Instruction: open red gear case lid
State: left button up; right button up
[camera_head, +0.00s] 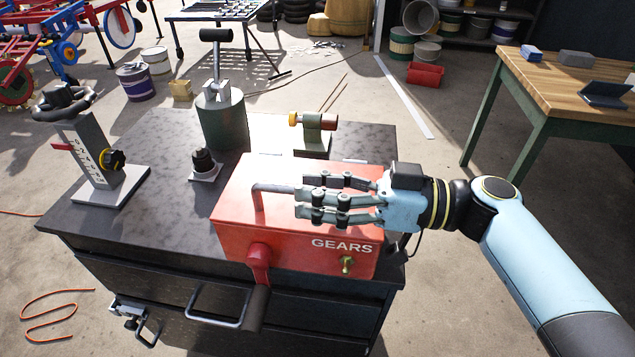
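The red gear case (235,215), marked "GEARS" on its front, sits on the dark top of the workbench. Its lid looks shut flat. My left gripper is not in view.
On the dark workbench (150,235) stand a handwheel device (85,145), a green cylinder with a T-handle (221,118), a black knob (204,161) and a small green-and-brass device (313,130). A wooden table (560,85) stands at the right.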

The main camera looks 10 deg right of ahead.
jog(key=shift+a, duration=0.1)
grip_shut()
dwell(0.6)
jog(key=shift+w+r+m, duration=0.25)
jog(key=shift+r+m, duration=0.2)
jog(key=shift+r, duration=0.05)
jog(key=shift+w+r+m, duration=0.25)
jog(key=shift+r+m, duration=0.2)
jog(key=shift+r, duration=0.05)
jog(key=w+d+r+m, duration=0.2)
jog(key=w+r+m, duration=0.1)
jog(key=w+m, duration=0.4)
jog(key=w+d+r+m+b, duration=0.1)
jog(key=w+d+r+m, duration=0.2)
jog(key=w+m, duration=0.4)
jog(key=shift+w+m+b, duration=0.3)
jog(key=shift+w+m, duration=0.1)
jog(key=shift+m, duration=0.4)
